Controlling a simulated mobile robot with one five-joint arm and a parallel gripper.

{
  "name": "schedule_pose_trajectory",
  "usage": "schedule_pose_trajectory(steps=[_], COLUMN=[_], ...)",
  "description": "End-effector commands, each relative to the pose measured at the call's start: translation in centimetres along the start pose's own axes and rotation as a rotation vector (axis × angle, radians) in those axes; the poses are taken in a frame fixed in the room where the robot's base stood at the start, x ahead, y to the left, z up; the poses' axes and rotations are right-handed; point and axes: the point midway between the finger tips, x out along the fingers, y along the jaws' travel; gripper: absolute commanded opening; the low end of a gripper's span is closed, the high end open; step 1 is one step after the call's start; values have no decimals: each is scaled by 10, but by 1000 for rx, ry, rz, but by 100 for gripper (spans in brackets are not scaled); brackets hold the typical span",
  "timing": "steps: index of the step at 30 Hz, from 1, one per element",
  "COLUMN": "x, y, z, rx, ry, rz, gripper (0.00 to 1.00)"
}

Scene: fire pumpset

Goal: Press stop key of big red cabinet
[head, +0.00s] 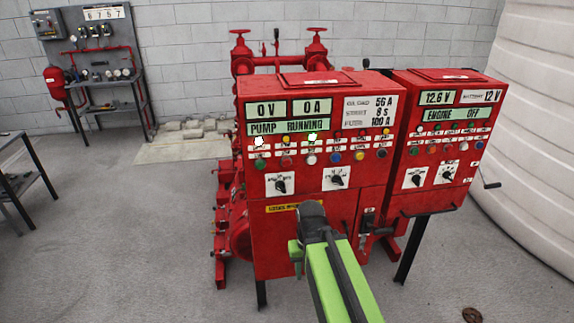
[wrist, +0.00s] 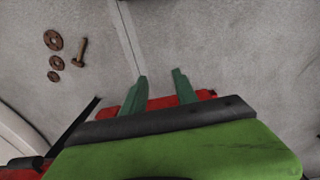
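The big red cabinet (head: 320,220) stands at the middle of the head view, its display reading 0 V, 0 A and PUMP RUNNING. Its row of round keys includes a red key (head: 287,162) between a green key (head: 260,165) and a white key (head: 311,159); the labels are too small to read. My gripper (head: 312,214) is in front of the cabinet's lower half, below the keys and two black rotary switches. In the wrist view my gripper (wrist: 160,76) has its two green fingers apart with nothing between the tips. Red surface shows behind the fingers.
A second red cabinet (head: 435,150), reading ENGINE OFF, stands close on the right. A large white tank (head: 530,130) is beyond it. Red pipes and valves rise behind. Rusty rings and a bolt (wrist: 80,52) lie on the floor. Open floor (head: 130,240) lies to the left.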

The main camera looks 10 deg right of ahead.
Motion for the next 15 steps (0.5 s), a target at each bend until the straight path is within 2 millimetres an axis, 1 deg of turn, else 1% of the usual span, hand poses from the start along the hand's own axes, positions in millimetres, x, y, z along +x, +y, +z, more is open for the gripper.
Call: schedule_pose_trajectory(steps=[1, 7, 15], x=[0, 0, 0], y=[0, 0, 0], z=[0, 0, 0], rx=[0, 0, 0], ry=[0, 0, 0], rz=[0, 0, 0], gripper=[27, 1, 0])
